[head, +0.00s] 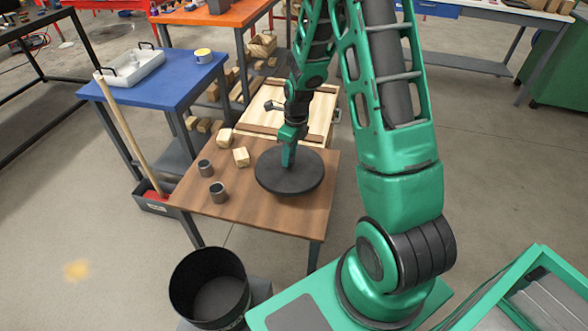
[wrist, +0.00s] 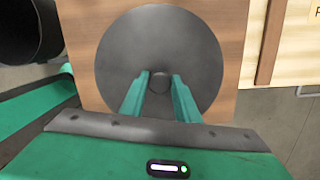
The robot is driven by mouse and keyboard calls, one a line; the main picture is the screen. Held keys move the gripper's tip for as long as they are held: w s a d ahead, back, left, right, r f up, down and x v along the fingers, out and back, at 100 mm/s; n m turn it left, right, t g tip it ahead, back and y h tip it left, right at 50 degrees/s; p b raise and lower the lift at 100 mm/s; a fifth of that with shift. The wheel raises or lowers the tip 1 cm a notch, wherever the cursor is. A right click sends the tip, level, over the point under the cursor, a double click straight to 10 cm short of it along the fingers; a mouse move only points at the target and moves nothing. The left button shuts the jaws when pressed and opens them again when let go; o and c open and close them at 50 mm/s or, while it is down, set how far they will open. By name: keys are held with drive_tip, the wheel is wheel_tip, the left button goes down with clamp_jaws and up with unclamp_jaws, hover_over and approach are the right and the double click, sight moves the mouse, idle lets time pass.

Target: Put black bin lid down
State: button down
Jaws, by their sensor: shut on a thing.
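The black bin lid (head: 290,178) is a round dark disc at the right part of the brown wooden table (head: 225,215). My gripper (head: 288,160) is above its middle, pointing down. In the wrist view the lid (wrist: 125,55) lies flat-looking over the table top, and my gripper (wrist: 160,85) has its two green fingers on either side of the lid's small round knob (wrist: 160,82), shut on it. I cannot tell whether the lid touches the table or is slightly above it.
Two dark cups (head: 218,193) and two wooden blocks (head: 241,157) stand on the table's left part. A wooden crate lid or panel (head: 300,105) lies behind. A blue table (head: 170,80) with a white tray (head: 133,68) is at the left.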

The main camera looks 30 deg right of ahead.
sight(295, 167)
drive_tip(key=shift+s+d+f, duration=0.35)
drive_tip(key=shift+s, duration=0.15)
drive_tip(key=shift+s+d+f, duration=0.3)
drive_tip(key=shift+s+f, duration=0.05)
drive_tip(key=shift+s, duration=0.15)
drive_tip(key=shift+f, duration=2)
drive_tip(key=c, duration=1.4)
unclamp_jaws()
drive_tip(key=shift+o, duration=0.2)
